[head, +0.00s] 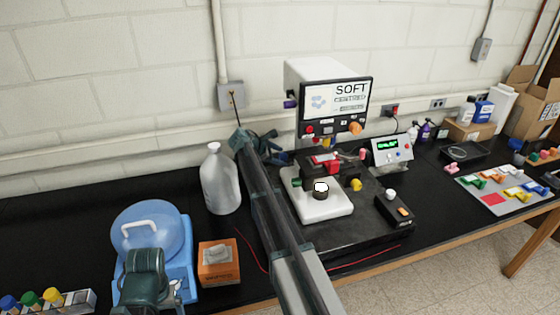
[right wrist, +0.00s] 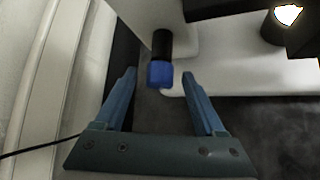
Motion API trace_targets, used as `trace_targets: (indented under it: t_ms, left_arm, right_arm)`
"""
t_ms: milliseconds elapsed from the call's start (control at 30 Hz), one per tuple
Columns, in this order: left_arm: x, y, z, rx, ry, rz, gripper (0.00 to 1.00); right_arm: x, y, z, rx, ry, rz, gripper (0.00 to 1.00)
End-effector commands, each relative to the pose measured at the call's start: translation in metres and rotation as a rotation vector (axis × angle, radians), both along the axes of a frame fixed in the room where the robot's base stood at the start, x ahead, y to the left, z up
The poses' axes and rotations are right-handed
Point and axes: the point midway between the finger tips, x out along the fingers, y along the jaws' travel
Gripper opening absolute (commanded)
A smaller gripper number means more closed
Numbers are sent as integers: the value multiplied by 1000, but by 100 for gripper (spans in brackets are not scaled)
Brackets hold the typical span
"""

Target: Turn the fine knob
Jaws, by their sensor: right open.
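A blue knob (right wrist: 160,74) on a short black shaft sticks out from a white body in the right wrist view. It shows between the tips of my right gripper (right wrist: 159,80), whose two blue fingers are apart and not seen to touch it. In the head view a blue-violet knob (head: 290,104) is on the left side of the white instrument (head: 305,70); I cannot tell if it is the same knob. My right gripper (head: 276,148) is left of the instrument's column there, partly hidden by its own arm. No knob carries a readable label.
The white base (head: 335,208) carries a dark round piece with a white top (head: 321,188). A plastic jug (head: 220,182), an orange box (head: 218,263) and a blue container (head: 150,230) stand left of my right arm.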

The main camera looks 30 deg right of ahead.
Motion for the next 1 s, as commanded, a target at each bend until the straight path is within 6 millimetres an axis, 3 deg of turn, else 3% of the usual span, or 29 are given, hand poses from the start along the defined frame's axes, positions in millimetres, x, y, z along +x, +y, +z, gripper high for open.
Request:
trace_targets:
  t_ms: [333,700,1000]
  left_arm:
    - [0,0,-1,0,0,0,91]
    - [0,0,-1,0,0,0,91]
    - [0,0,-4,0,0,0,91]
  right_arm:
    - [0,-2,-1,0,0,0,70]
    - [0,-2,-1,0,0,0,3]
    - [-1,-1,-3,-4,-17,0,0]
